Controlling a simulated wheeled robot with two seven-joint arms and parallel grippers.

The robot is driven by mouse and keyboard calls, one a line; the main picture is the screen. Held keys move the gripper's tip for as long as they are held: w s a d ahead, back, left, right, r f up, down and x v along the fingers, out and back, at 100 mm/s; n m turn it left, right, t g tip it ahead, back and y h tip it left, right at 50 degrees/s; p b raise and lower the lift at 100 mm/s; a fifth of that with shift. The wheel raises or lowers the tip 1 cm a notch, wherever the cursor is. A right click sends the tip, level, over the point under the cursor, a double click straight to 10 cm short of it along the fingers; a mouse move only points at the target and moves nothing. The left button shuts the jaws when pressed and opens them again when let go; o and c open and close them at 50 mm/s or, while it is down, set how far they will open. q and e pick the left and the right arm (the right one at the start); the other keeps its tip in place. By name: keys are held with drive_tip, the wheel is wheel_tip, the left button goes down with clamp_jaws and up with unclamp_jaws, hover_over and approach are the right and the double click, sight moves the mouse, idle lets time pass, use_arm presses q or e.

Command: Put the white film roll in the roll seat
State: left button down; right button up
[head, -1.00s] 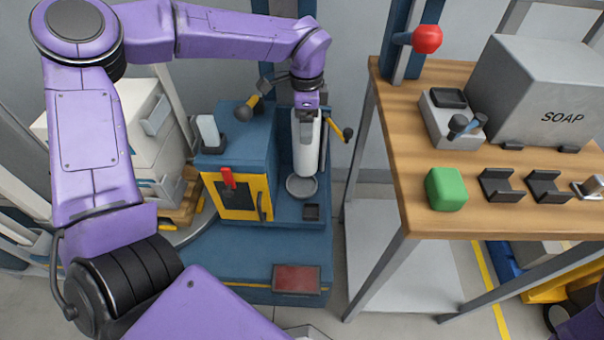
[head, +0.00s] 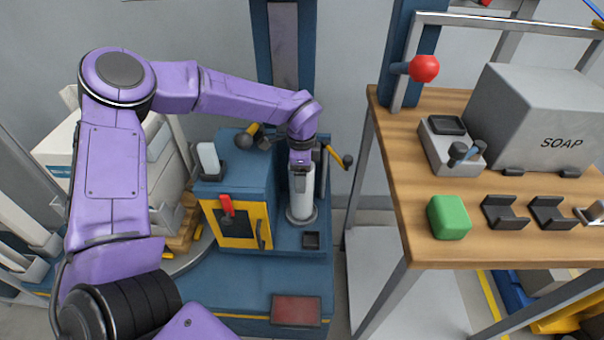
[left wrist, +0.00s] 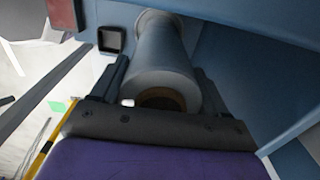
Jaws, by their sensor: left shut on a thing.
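The white film roll (head: 301,194) stands upright in the blue machine's recess, with its lower end at the round grey roll seat (head: 301,218). My left gripper (head: 301,172) is above it, shut on the roll's upper end. In the left wrist view the roll (left wrist: 163,60) lies between the two dark fingers of my left gripper (left wrist: 160,88), and its far end meets the pale seat ring (left wrist: 155,15). Whether the roll is fully down in the seat cannot be told. My right gripper is not in view.
Beside the recess is a blue cabinet with a yellow-framed door (head: 238,222) and red handle. A yellow-black lever (head: 338,158) stands close right of my left gripper. The wooden bench (head: 430,250) at right holds a green block (head: 449,217) and a SOAP box (head: 535,120).

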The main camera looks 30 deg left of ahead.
use_arm(q)
drive_tip(key=shift+f, duration=0.15)
unclamp_jaws()
wheel_tip(320, 180, up, 12)
drive_tip(key=shift+r+p, duration=0.2)
drive_tip(key=shift+p, duration=0.4)
